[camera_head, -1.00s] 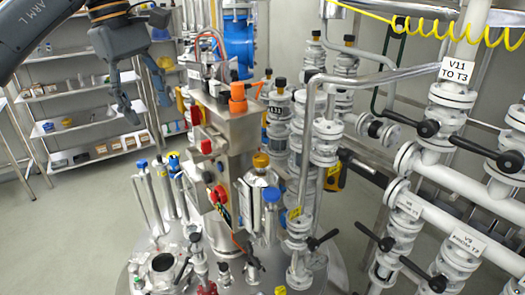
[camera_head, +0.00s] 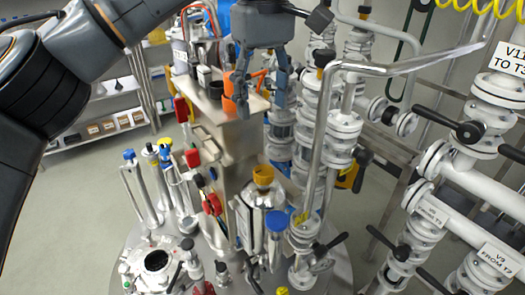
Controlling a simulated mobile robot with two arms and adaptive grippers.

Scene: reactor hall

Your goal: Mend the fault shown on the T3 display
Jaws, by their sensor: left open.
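My left gripper (camera_head: 260,112) hangs with its fingers pointing down, apart and empty, over the steel column of the reactor top. It overlaps an orange fitting (camera_head: 230,90) in the picture; I cannot tell whether they touch. A white pipe at the right bears a sign V11 TO T3 (camera_head: 508,58), cut by the frame edge. A lower sign reads V9 (camera_head: 496,260), its second line unclear. Black valve handles (camera_head: 470,131) stick out from these pipes. No T3 display can be made out. My right gripper is not in view.
The round steel vessel lid (camera_head: 335,270) carries many fittings, a yellow cap (camera_head: 263,175), a blue cap (camera_head: 277,221) and an open port (camera_head: 157,261). A bent steel pipe (camera_head: 400,66) crosses right of my gripper. Shelves (camera_head: 105,130) stand behind; grey floor is free at left.

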